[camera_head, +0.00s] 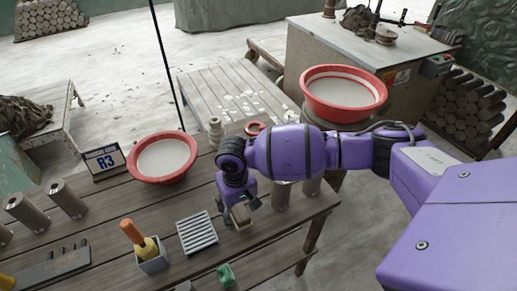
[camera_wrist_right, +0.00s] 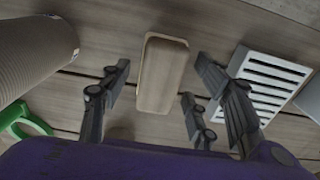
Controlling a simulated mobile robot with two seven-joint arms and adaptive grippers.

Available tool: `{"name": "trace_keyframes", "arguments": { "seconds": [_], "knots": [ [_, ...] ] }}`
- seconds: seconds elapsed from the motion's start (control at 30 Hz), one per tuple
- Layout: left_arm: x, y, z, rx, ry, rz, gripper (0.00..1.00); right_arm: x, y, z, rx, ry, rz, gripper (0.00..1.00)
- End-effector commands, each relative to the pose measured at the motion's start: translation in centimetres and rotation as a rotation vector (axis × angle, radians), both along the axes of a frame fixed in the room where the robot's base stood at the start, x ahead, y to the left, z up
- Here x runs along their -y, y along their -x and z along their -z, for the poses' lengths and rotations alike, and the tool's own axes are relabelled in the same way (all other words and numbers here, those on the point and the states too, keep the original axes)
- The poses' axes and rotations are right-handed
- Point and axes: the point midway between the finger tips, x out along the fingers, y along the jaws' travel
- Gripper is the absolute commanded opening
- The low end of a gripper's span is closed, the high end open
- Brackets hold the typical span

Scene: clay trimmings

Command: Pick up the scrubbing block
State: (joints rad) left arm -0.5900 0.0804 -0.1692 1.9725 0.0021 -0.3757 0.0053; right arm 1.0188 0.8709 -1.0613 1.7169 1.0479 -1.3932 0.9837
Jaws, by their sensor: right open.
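The scrubbing block, a small tan block with rounded edges (camera_wrist_right: 162,75), lies on the wooden table. In the head view it shows partly (camera_head: 241,215) beneath my right gripper (camera_head: 238,207), whose fingers cover some of it. In the right wrist view my right gripper (camera_wrist_right: 160,88) is open, with its fingers on both sides of the block and visible gaps to it. The block is not held. My left gripper is not in view.
A grey slatted rack (camera_head: 197,233) lies left of the block. A square grey holder (camera_head: 153,262) with an orange-handled tool stands further left. A ribbed cylinder (camera_wrist_right: 35,55) and a green object (camera_wrist_right: 22,121) are nearby. A red basin (camera_head: 135,170) stands behind.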

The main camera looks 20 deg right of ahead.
Motion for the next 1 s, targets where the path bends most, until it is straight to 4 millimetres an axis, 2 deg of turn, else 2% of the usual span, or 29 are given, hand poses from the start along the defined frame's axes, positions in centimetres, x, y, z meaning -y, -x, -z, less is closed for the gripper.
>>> {"name": "trace_keyframes", "arguments": {
  "seconds": [0.23,0.6,0.87,1.0],
  "knots": [
    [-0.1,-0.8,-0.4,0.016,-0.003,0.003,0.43,-0.1,-0.3,-0.1,0.006,0.0,-0.001,0.55],
    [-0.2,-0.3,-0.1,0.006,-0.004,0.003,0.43,-0.1,-0.3,-0.2,0.006,0.0,-0.001,0.07],
    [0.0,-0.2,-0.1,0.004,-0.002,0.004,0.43,-0.1,-0.3,-0.3,0.007,-0.001,-0.001,0.06],
    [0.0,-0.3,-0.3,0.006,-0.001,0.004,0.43,-0.1,-0.4,-1.1,0.009,-0.002,-0.001,0.06]
  ]
}}
